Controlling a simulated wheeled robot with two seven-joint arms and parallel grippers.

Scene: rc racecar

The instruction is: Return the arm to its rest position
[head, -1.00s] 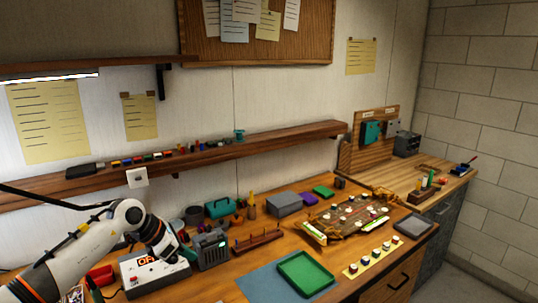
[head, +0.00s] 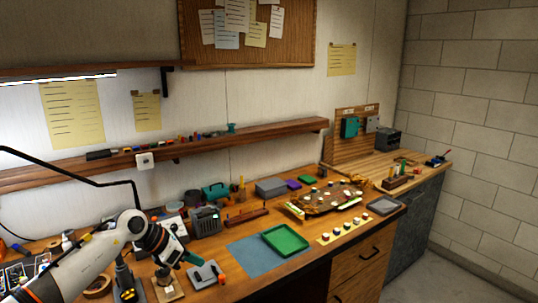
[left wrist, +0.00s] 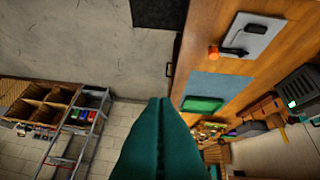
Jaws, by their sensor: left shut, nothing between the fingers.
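My left arm enters the head view from the lower left, bent over the left part of the wooden bench. Its gripper (head: 194,260) has teal fingers that point right and down, beside a grey plate (head: 207,276) with a dark handle and an orange knob. In the left wrist view the teal fingers (left wrist: 155,108) are pressed together, with nothing between them. They appear apart from the bench. My right gripper is not in view.
A green tray (head: 286,240) lies on a blue mat (head: 250,256) right of the gripper. The racecar chassis (head: 328,200) is farther right. A grey box-like device (head: 206,222) stands behind the arm. A wooden shelf (head: 240,138) runs along the wall.

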